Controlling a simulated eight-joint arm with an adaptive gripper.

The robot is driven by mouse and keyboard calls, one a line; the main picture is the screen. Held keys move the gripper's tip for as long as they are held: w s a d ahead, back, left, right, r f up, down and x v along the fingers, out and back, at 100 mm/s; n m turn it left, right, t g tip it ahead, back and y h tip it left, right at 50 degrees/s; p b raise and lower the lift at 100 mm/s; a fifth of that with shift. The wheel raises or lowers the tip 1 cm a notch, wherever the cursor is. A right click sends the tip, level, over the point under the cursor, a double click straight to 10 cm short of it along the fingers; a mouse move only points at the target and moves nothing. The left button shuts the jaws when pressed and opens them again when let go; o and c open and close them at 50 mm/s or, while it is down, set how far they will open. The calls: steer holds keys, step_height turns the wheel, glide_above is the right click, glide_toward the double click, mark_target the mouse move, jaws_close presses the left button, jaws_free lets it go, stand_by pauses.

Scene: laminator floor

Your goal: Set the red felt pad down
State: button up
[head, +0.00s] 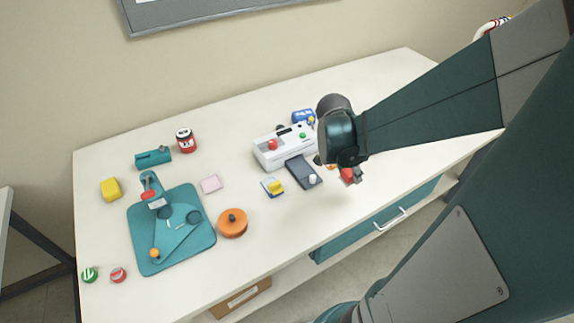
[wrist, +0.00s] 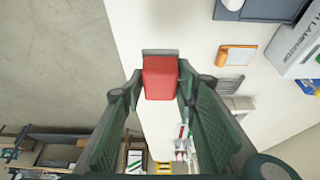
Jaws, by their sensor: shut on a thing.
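My gripper (head: 345,166) is shut on the red felt pad (wrist: 161,78) and holds it between its two fingertips. The pad looks like a small red block with a grey strip along its far end. In the head view the red pad (head: 347,176) shows just under my gripper, near the front edge of the white table (head: 330,210). It appears raised above the table; the exact gap cannot be told. The wrist view shows white tabletop on the right and floor on the left.
The white laminator (head: 285,147) and a dark grey device (head: 303,172) stand left of my gripper. An orange-and-white piece (wrist: 236,55) lies near the pad. A yellow-and-blue item (head: 272,187), an orange disc (head: 232,223) and a teal board (head: 190,250) are farther left. Front tabletop is clear.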

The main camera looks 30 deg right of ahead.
steer(key=w+a+b, duration=0.1)
steer(key=a, duration=1.1)
steer(key=shift+n, duration=0.3)
steer(key=shift+w, duration=0.1)
steer(key=shift+f+b, duration=0.95)
steer(key=shift+f, duration=1.9)
steer(key=shift+f+b, duration=0.65)
steer(key=shift+f, duration=1.45)
steer(key=shift+f, duration=0.15)
